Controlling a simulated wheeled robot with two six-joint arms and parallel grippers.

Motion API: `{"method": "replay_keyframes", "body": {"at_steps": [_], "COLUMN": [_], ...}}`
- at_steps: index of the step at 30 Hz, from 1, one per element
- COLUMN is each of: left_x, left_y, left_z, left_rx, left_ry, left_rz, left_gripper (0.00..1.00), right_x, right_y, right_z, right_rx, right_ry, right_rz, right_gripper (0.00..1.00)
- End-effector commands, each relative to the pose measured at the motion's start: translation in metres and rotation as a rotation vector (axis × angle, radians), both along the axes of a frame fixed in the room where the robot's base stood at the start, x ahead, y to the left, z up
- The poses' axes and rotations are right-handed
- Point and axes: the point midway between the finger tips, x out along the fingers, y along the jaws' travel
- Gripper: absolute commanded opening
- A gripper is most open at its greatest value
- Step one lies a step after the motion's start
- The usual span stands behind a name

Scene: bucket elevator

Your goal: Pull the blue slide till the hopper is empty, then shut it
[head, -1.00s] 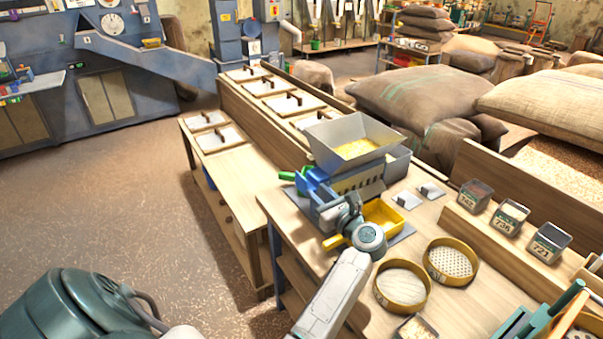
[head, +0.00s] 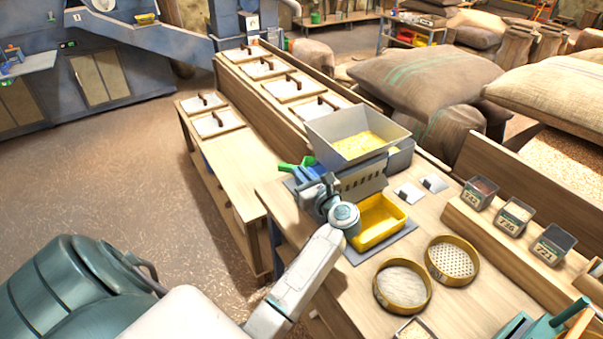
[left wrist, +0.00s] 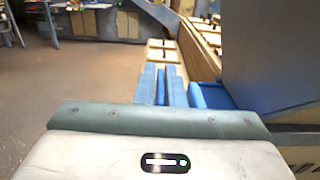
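The grey hopper (head: 320,132) stands on the bench in the head view, with yellow grain (head: 360,145) inside. A blue slide part (head: 308,174) and a green piece (head: 291,169) show at its left side. My left gripper (head: 318,190) is close to the blue part, in front of the hopper's left end; contact is unclear. In the left wrist view its blue-grey fingers (left wrist: 165,88) point forward, with blue (left wrist: 211,96) beside them on the right. Whether they grip anything is unclear. A yellow tray (head: 379,223) sits below the hopper.
Two round sieves (head: 402,286) (head: 452,261) lie on the bench right of the tray. Several labelled tins (head: 515,217) stand on a wooden ledge at the right. Lidded bins (head: 268,68) line the back. Open floor (head: 130,175) lies to the left.

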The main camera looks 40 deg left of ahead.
Motion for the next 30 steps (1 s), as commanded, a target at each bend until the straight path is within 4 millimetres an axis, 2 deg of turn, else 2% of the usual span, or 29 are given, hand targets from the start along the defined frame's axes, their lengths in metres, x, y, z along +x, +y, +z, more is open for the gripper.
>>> {"method": "replay_keyframes", "body": {"at_steps": [8, 18, 28, 30], "left_x": [0.000, -0.043, -0.047, -0.047], "left_y": [0.000, 0.016, 0.017, 0.017], "left_z": [0.000, 0.000, 0.000, 0.000], "left_rx": [0.000, 0.003, 0.002, 0.002], "left_ry": [0.000, 0.001, 0.002, 0.002], "left_rz": [0.000, 0.001, 0.001, 0.001], "left_gripper": [0.00, 0.00, 0.00, 0.18], "right_x": [0.001, 0.004, 0.004, 0.004], "right_y": [-0.001, 0.006, 0.009, 0.007], "right_z": [0.000, -0.001, -0.001, -0.001], "right_rx": [-0.001, 0.007, 0.009, 0.007], "right_ry": [0.000, -0.004, -0.005, -0.005], "right_rz": [0.000, -0.002, -0.003, -0.003], "right_gripper": [0.36, 0.36, 0.36, 0.36]}}
